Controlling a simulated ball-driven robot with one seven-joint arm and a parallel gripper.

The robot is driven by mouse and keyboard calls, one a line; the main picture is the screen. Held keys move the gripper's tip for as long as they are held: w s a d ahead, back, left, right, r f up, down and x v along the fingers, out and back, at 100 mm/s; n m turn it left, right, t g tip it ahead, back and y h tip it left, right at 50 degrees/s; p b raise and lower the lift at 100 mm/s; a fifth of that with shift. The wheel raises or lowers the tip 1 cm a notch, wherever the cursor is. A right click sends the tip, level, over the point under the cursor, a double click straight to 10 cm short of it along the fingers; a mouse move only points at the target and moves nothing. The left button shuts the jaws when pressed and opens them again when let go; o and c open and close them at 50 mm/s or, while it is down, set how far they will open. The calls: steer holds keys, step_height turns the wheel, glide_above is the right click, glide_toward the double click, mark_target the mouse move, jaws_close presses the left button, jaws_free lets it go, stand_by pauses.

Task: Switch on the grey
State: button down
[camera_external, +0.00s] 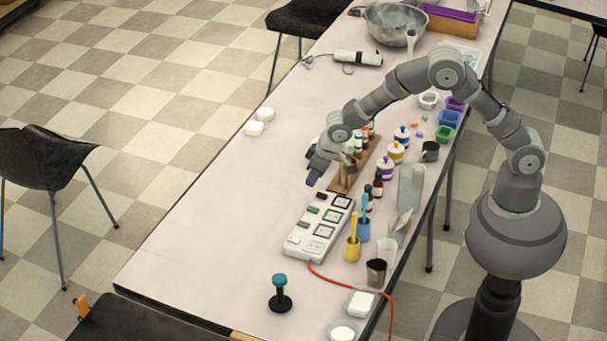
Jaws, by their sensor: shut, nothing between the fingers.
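A white power strip (318,228) with an orange cord lies on the table. Square sockets run along its right side and a row of small rocker switches along its left. A grey switch (303,224) sits in this row, below a green switch (312,209); a dark one is at the far end and a pale one at the near end. Their on or off positions are too small to tell. My gripper (313,179) is shut and empty, pointing down just beyond the far end of the strip, apart from the switches as far as I can see.
A wooden rack (350,172) with bottles stands close behind my gripper. A yellow cup (352,249) and a blue cup (364,230) stand right of the strip. A teal-topped stamp (280,292) stands nearer. The table left of the strip is clear.

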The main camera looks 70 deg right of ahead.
mark_target(299, 222)
steer(key=shift+s+f, duration=0.3)
steer(key=shift+f, duration=0.55)
steer(key=shift+a, duration=0.1)
steer(key=b+x, duration=0.1)
steer(key=x, duration=0.3)
steer(key=b+x, duration=0.2)
steer(key=x, duration=0.3)
steer(key=s+b+x, duration=0.1)
steer(key=b+x, duration=0.1)
steer(key=x, duration=0.3)
steer(key=shift+f, duration=0.15)
